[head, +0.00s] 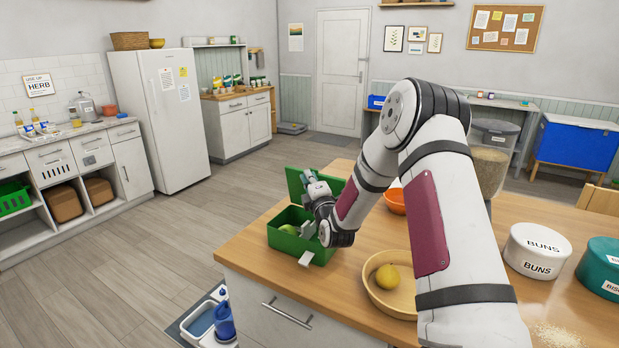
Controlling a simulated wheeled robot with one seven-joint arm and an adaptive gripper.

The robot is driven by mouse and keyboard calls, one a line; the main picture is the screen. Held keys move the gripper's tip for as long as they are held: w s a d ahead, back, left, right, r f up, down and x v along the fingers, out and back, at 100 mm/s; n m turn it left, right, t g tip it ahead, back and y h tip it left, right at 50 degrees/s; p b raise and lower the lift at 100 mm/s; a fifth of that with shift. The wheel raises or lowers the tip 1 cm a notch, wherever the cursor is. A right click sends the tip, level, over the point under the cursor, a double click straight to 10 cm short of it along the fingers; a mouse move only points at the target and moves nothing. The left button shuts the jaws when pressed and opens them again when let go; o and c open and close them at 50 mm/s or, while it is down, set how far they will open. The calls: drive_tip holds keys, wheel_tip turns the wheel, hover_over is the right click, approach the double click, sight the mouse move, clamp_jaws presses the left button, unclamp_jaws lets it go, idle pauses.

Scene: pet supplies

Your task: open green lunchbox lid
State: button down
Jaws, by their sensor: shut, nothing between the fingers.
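The green lunchbox (279,240) sits on the near left part of the wooden counter. Its lid (295,186) stands raised at the back of the box, so the box is open. A yellow-green round thing (289,229) shows inside. A pale tab (305,258) is at the box's front. My gripper (309,177) is shut and empty, right by the raised lid. I cannot tell whether it touches the lid. My wrist and gripper hide the right part of the box and part of the lid.
A wooden bowl (372,297) with a yellow fruit (388,277) stands to the right of the box. An orange bowl (396,207) is partly behind my arm. A white BUNS tin (537,251) and a teal tin (601,265) stand farther right. The counter's left edge is close to the box.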

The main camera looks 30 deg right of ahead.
idle(0.3)
drive_tip(key=w+d+m+g+b, duration=0.1)
drive_tip(key=d, duration=0.1)
drive_tip(key=w+d+r+m+g+b, duration=0.1)
drive_tip(key=w+d, duration=0.1)
drive_tip(key=shift+w+d+r, duration=0.1)
drive_tip(key=shift+w+d, duration=0.05)
drive_tip(key=shift+d, duration=0.05)
drive_tip(key=shift+w+d, duration=0.15)
drive_tip(key=shift+d, duration=0.1)
drive_tip(key=shift+d+r, duration=0.1)
drive_tip(key=shift+r, duration=0.05)
